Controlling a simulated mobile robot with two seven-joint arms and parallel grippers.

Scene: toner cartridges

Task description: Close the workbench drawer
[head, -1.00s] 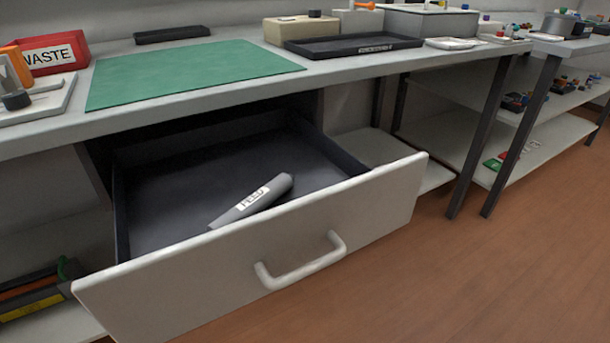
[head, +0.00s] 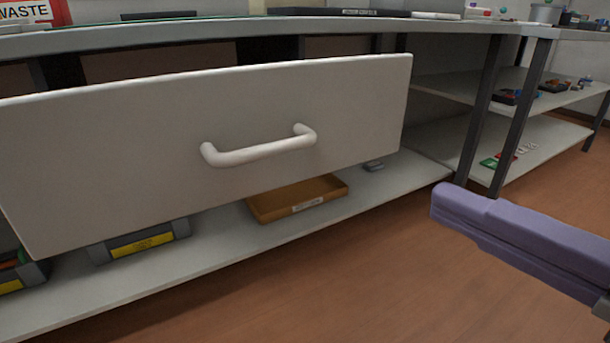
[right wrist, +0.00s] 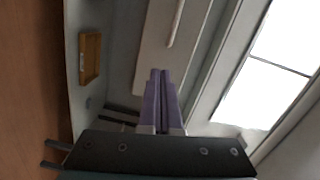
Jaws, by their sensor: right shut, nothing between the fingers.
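The workbench drawer (head: 110,130) stands pulled out from under the bench top, its pale front facing me with a white bar handle (head: 260,147). The inside of the drawer is hidden from this low view. My right gripper (head: 440,205), with purple fingers, is at the right of the head view, to the right of the drawer front and apart from it. In the right wrist view the fingers (right wrist: 160,75) are together and empty, with the drawer front (right wrist: 155,45) and handle (right wrist: 176,22) beyond them. My left gripper is not in view.
The bench top (head: 230,28) runs above the drawer. A lower shelf (head: 220,230) holds an orange tray (head: 300,198) and grey bins (head: 140,242). Dark table legs (head: 522,115) stand at the right. The floor in front is clear.

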